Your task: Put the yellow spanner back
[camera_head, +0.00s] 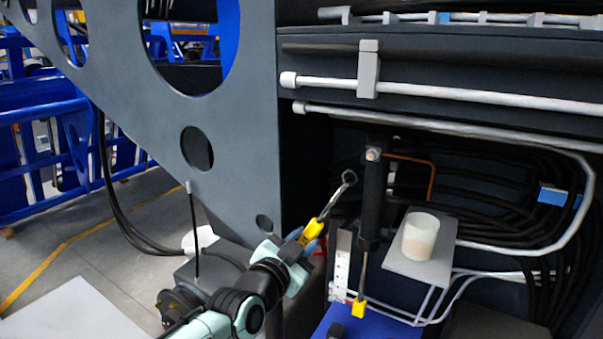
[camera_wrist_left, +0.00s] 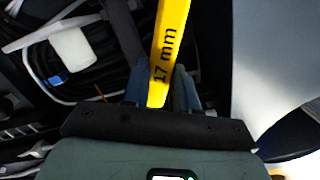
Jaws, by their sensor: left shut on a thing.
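My left gripper (camera_head: 304,243) is shut on the yellow handle of the yellow spanner (camera_head: 313,229). The spanner's metal shaft points up and to the right, with its ring end in front of the dark opening of the chassis. In the left wrist view the yellow handle (camera_wrist_left: 170,45), marked "17 mm", stands between the fingers of the gripper (camera_wrist_left: 162,88). My right gripper is not in view.
A second yellow-ended tool (camera_head: 358,308) stands over a blue surface (camera_head: 375,328). A white cup (camera_head: 420,236) stands on a grey shelf (camera_head: 433,270). A black cylinder (camera_head: 374,200) and dark hoses (camera_head: 500,220) lie close right of the spanner. A grey chassis plate (camera_head: 240,130) rises at left.

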